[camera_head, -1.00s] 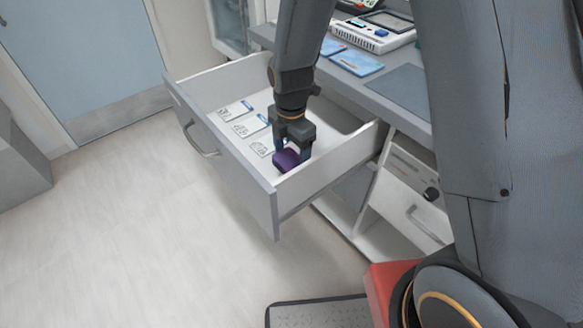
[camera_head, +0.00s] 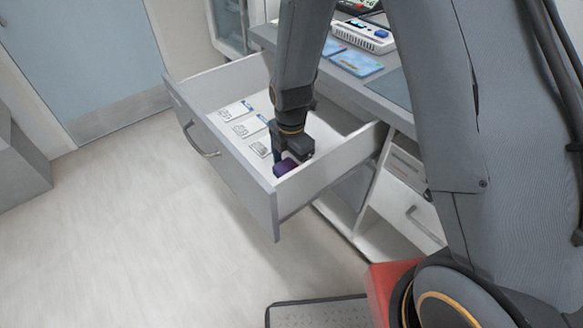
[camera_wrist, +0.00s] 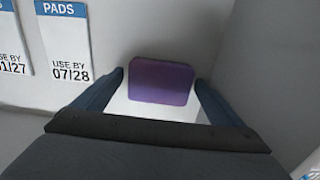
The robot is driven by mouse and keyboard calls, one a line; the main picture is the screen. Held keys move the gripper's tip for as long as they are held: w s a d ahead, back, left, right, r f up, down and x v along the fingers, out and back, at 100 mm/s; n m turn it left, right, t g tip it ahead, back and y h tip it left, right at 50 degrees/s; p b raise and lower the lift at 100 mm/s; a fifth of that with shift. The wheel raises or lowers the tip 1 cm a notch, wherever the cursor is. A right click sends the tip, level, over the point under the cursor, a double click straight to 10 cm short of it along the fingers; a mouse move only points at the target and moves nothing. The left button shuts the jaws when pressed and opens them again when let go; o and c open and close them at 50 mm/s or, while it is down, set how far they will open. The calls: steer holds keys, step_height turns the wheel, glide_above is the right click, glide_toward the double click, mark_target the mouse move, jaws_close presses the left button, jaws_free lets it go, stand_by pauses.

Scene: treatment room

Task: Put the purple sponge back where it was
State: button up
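The purple sponge (camera_head: 286,167) is in the front right corner of the open drawer (camera_head: 238,158). It also shows in the wrist view (camera_wrist: 161,82), near the drawer walls. My gripper (camera_head: 290,154) points down into the drawer at the sponge. In the wrist view, my gripper's fingertips (camera_wrist: 160,76) are on either side of the sponge, with narrow gaps, so it looks open. The sponge's underside and its contact with the drawer floor are hidden.
Several labelled pad packets (camera_head: 250,126) lie in a row in the drawer, left of the sponge; one shows in the wrist view (camera_wrist: 64,40). The drawer walls are close by. Above is a desk with a white device (camera_head: 366,36) and blue cards (camera_head: 357,63).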

steer(key=shift+r, duration=0.1)
step_height(320, 180, up, 12)
stand_by(0.6)
steer(key=shift+r, duration=0.1)
